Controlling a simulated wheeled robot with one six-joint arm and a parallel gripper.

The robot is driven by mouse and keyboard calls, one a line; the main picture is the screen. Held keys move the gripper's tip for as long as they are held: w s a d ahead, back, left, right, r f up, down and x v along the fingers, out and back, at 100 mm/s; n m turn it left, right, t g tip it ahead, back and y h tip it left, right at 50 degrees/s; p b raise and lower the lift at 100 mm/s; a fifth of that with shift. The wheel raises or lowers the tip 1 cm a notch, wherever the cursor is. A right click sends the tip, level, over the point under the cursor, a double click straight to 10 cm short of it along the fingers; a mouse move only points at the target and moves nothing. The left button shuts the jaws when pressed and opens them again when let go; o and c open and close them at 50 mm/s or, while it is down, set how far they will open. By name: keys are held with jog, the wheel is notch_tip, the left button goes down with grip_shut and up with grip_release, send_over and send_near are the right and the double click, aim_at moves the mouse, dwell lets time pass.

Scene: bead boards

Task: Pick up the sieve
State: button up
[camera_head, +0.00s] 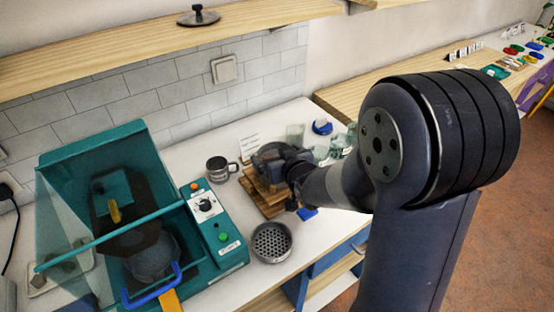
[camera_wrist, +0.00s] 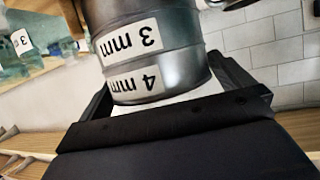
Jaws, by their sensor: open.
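A stack of round metal sieves fills the top middle of the wrist view; its labels appear upside down. One ring is marked 3 mm (camera_wrist: 128,42) and the ring beside it 4 mm (camera_wrist: 137,82). My gripper (camera_wrist: 168,84) is open, with one black finger on each side of the 4 mm ring. I cannot tell whether the fingers touch it. In the head view my gripper (camera_head: 284,168) is at a dark round stack on a wooden stand (camera_head: 258,196), partly hidden by my wrist. A separate grey sieve (camera_head: 271,242) with a perforated bottom lies near the table's front edge.
A teal machine (camera_head: 218,225) with a clear cover and control box stands at left. A metal mug (camera_head: 218,169) is left of the stand. Glassware (camera_head: 340,146) stands behind my wrist. A wooden shelf (camera_head: 120,56) runs above. White table (camera_head: 190,150) shows behind the mug.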

jog(key=shift+c, duration=0.3)
jog(key=c, duration=0.6)
jog(key=shift+r, duration=0.1)
jog(key=shift+c, duration=0.2)
